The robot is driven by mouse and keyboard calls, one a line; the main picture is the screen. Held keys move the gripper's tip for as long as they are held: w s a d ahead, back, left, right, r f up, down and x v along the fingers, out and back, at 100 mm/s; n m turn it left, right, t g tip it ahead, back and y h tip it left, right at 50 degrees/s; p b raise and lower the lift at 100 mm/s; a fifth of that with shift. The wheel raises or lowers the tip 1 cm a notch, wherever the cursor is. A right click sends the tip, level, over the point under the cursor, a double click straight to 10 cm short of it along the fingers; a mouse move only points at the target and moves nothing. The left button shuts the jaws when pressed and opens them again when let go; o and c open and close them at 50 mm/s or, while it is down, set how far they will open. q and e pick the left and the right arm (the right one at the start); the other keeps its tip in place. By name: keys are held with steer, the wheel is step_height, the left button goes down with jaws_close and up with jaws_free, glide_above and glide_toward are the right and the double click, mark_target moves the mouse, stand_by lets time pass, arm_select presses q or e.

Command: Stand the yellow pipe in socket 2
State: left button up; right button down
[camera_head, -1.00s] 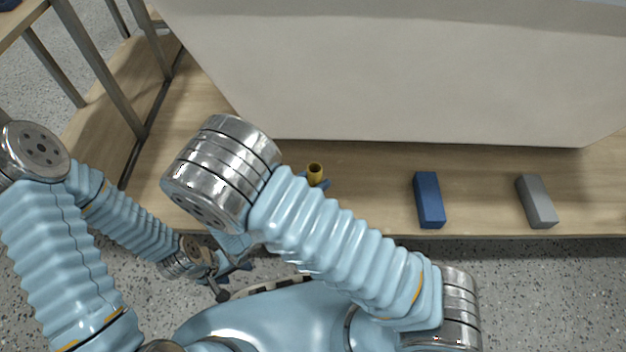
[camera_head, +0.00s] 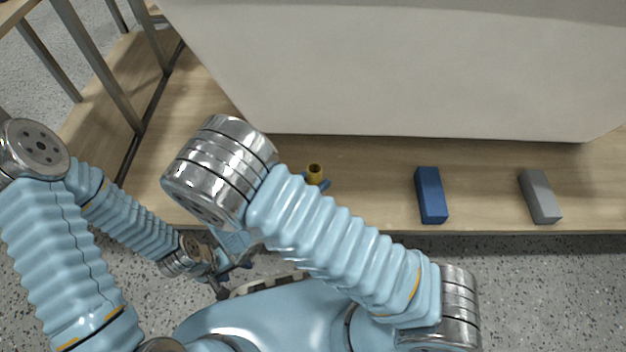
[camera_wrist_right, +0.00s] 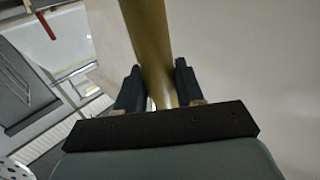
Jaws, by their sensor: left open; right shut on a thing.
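The yellow pipe (camera_head: 315,171) shows in the head view as a short hollow end, with the dark-blue fingertips of my right gripper (camera_head: 319,183) around it. In the right wrist view, the pipe (camera_wrist_right: 148,50) runs up between the two dark fingers of the right gripper (camera_wrist_right: 158,88), which is shut on it. My right arm hides most of the pipe in the head view, and its lower end is not visible. My left gripper (camera_head: 235,279) is open and empty, low over the floor at the left. No socket can be made out in either view.
A large pale tub shell (camera_head: 400,75) stands at the back of a wooden bench (camera_head: 375,160). A blue block (camera_head: 431,195) and a grey block (camera_head: 540,196) rest on its front strip. A railed wooden frame (camera_head: 100,65) is at left. Bare bench lies between the blocks.

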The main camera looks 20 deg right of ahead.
arm_select(q)
steer(key=shift+f+b, duration=0.45)
steer(key=shift+f, duration=0.1)
arm_select(e)
steer(key=shift+f, duration=0.8)
steer(key=c, duration=0.6)
jaws_free()
